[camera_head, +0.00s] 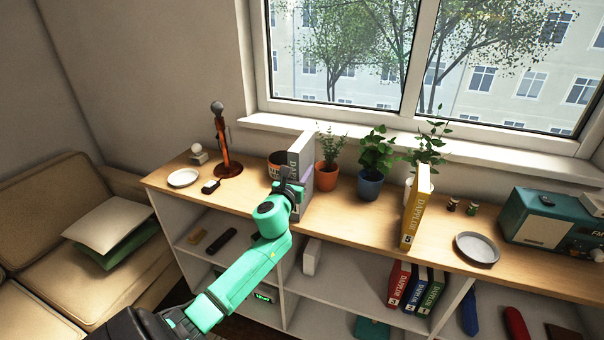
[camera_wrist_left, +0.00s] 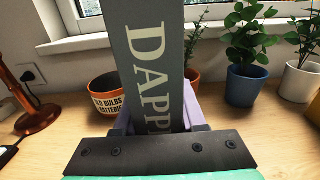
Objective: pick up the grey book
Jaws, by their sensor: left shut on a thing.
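The grey book (camera_head: 300,152) stands upright above the wooden shelf top, with white letters on its spine. It fills the middle of the left wrist view (camera_wrist_left: 152,50). My left gripper (camera_head: 291,187) is shut on the book from the front, at its lower part. A pale purple thing (camera_head: 307,178) shows right beside the book, partly hidden. My right gripper is not in view.
A labelled pot (camera_wrist_left: 106,96) is just left of the book. Potted plants in orange (camera_head: 327,178) and blue (camera_head: 370,184) pots stand to its right. A yellow book (camera_head: 416,210) stands further right. A microphone stand (camera_head: 227,150) and white plate (camera_head: 184,178) are left. The window (camera_head: 340,50) is behind.

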